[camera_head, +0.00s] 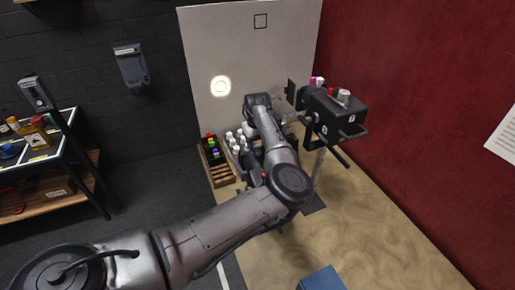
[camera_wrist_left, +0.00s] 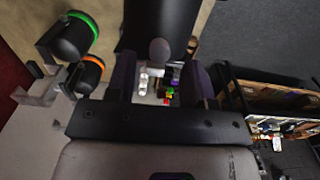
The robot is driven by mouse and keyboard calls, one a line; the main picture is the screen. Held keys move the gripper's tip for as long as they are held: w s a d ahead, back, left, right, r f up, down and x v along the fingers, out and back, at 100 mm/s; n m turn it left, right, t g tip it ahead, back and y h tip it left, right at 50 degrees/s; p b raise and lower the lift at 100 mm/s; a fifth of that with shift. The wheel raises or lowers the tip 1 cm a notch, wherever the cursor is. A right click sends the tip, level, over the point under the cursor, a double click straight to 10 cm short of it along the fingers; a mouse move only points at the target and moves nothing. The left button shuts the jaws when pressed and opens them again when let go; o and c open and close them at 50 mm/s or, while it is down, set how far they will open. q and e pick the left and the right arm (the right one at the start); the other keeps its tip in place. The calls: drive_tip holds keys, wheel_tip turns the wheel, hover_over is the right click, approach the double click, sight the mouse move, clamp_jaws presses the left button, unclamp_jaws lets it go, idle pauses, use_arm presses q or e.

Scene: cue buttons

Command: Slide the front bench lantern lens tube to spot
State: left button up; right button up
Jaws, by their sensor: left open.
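A dark lantern-like box (camera_head: 335,112) with coloured caps on top stands on a pole before the white board, right of my left arm. I cannot pick out its lens tube in the head view. In the left wrist view, a dark cylinder (camera_wrist_left: 155,22) lies ahead of my left gripper (camera_wrist_left: 160,66); I cannot tell if it is the lens tube. The gripper is open, its two fingers apart, with a small grey knob (camera_wrist_left: 160,50) seen in line with the gap. Contact is not clear. In the head view, my forearm hides the fingers. My right gripper is not seen.
A crate of coloured bottles (camera_head: 215,160) stands on the floor left of my arm. A shelf (camera_head: 45,195) is at left; a blue box (camera_head: 321,279) is at the bottom.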

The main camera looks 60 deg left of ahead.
use_arm(q)
wheel_tip(320, 180, up, 12)
drive_tip(key=b, duration=0.1)
drive_tip(key=shift+b, duration=0.3)
drive_tip(key=shift+f, duration=0.1)
idle(0.5)
